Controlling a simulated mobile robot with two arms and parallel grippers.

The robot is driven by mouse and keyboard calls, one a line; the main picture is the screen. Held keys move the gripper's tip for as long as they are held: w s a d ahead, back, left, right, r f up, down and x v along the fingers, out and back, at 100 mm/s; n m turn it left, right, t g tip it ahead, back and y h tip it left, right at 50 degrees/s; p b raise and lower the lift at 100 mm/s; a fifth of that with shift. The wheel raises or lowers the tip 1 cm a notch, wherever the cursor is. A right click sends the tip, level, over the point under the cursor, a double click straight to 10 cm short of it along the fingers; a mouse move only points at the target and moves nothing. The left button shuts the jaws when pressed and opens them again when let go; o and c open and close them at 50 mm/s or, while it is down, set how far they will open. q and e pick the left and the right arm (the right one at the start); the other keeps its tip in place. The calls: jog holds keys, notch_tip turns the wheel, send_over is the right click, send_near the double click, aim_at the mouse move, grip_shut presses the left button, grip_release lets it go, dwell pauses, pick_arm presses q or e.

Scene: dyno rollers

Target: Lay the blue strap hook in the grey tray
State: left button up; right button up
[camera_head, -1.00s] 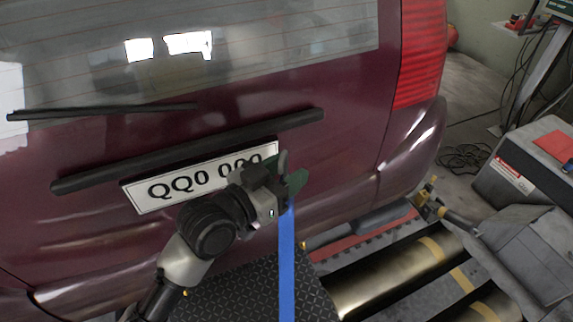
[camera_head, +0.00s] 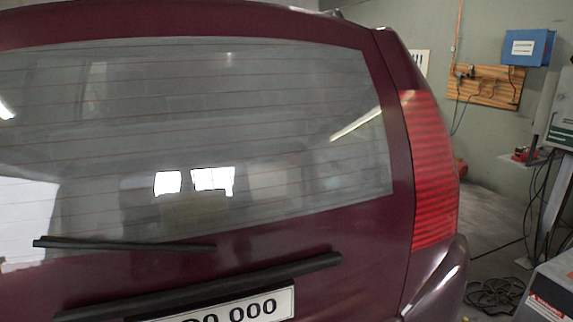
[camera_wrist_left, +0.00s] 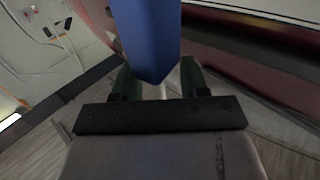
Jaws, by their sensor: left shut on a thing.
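In the left wrist view, a blue strap (camera_wrist_left: 148,40) hangs across the top middle, close to the camera, with its lower end between the green fingers. My left gripper (camera_wrist_left: 160,80) is shut on the blue strap hook; the strap hides most of the grip, and the metal hook itself is hard to make out. In the head view neither gripper nor the strap shows. I cannot make out the grey tray in either current view. My right gripper is not in view.
The dark red car's rear (camera_head: 225,275) fills most of the head view, with its wiper (camera_head: 125,245) and number plate (camera_head: 240,308). A grey cabinet (camera_head: 555,285) stands at the lower right, with cables (camera_head: 493,295) on the floor beside it. A blue box (camera_head: 528,47) hangs on the back wall.

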pick_arm(q)
jog(key=s+a+f+n+y, duration=0.3)
jog(key=s+a+f+y, duration=0.1)
jog(key=a, duration=0.5)
jog(key=shift+s+f+n+t+y, duration=0.3)
jog(key=shift+s+f+t+y, duration=0.1)
jog(key=shift+s+y, duration=0.5)
jog(key=shift+d, duration=0.15)
